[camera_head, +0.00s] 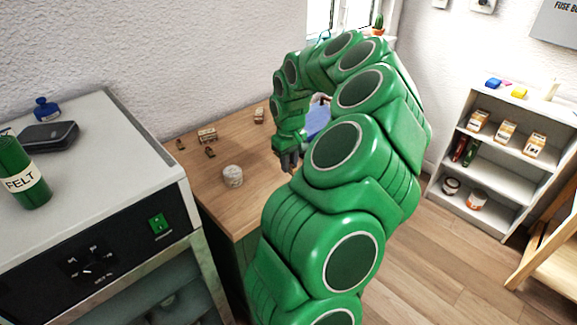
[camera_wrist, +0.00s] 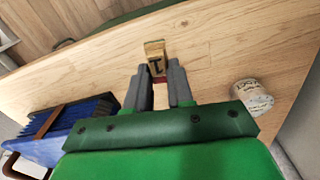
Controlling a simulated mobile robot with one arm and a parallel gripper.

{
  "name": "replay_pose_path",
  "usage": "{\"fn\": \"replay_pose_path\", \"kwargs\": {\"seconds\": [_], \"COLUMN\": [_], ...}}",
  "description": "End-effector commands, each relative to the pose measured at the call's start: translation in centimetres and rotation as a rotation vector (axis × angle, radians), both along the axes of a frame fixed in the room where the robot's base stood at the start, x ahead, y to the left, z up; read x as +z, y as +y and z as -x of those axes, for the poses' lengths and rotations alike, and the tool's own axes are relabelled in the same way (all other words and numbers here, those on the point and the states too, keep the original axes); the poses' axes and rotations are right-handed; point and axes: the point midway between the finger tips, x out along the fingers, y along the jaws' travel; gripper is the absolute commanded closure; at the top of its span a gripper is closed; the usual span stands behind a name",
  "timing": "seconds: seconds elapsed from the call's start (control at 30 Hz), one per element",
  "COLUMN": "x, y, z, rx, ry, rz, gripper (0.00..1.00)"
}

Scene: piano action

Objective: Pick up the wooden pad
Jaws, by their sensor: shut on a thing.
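The wooden pad (camera_wrist: 155,54) is a small pale block with a dark mark on its face. It shows at the fingertips in the wrist view, with a small dark red patch below it between the fingers. My gripper (camera_wrist: 160,72) is shut on the pad. In the head view my gripper (camera_head: 288,160) points down over the right part of the wooden worktop (camera_head: 222,205). My arm hides much of that area. I cannot tell whether the pad touches the worktop.
A pale round tub (camera_head: 233,176) stands on the worktop, also in the wrist view (camera_wrist: 252,96). Several small wooden pieces (camera_head: 207,135) lie further back. A blue item (camera_wrist: 75,125) is at the wrist view's left. A grey cabinet (camera_head: 120,165) stands left, a shelf (camera_head: 490,175) right.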

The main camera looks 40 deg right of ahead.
Motion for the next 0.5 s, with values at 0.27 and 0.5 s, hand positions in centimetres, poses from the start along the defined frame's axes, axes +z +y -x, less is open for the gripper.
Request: {"fn": "replay_pose_path", "kwargs": {"seconds": [0.27,0.5], "x": [3.9,5.6], "y": [1.8,4.1], "z": [2.6,5.7], "rx": [0.000,0.001], "ry": [0.000,0.000], "rz": [0.000,0.001], "gripper": [1.00,1.00]}}
